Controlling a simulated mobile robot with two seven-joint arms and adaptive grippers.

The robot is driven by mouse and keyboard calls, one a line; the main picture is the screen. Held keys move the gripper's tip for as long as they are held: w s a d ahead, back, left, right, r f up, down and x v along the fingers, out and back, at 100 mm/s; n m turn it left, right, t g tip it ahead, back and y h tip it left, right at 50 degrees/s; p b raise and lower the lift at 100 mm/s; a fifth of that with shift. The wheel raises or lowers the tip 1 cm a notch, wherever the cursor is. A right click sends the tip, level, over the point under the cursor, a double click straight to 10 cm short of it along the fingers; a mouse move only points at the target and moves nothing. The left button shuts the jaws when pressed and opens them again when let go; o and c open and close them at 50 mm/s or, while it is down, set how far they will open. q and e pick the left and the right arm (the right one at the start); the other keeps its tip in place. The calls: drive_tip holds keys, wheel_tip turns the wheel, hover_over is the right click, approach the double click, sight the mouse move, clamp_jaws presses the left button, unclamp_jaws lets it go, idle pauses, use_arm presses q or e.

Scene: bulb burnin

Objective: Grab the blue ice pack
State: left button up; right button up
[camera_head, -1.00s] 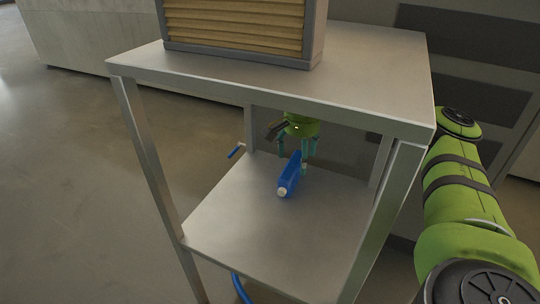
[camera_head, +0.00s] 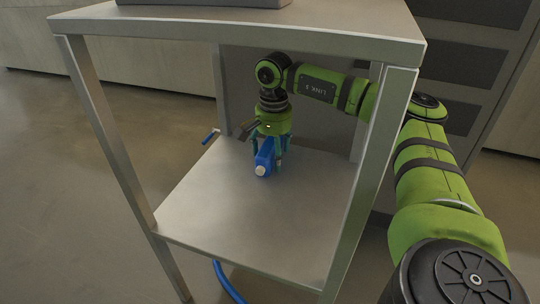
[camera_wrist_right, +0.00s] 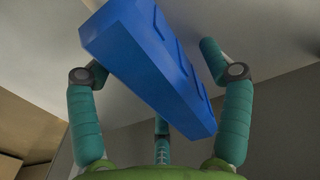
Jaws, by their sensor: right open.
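The blue ice pack (camera_head: 265,153), a slim block with a pale round cap, is on the lower shelf of the metal stand. In the right wrist view the blue ice pack (camera_wrist_right: 150,62) lies slanted between the teal fingers and hides part of the space there. My right gripper (camera_head: 271,160) points down over it, with fingers on either side. The fingers are open; the right wrist view shows a gap beside the right finger, and I cannot tell whether the left one touches. My left gripper is not in view.
The stand's top (camera_head: 330,30) is above my right arm, with legs at the corners. A small blue-handled thing (camera_head: 211,136) is at the shelf's left edge. A blue hose (camera_head: 228,283) hangs below. The front of the lower shelf (camera_head: 240,220) is clear.

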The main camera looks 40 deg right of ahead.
drive_tip(key=shift+r, duration=0.1)
clamp_jaws()
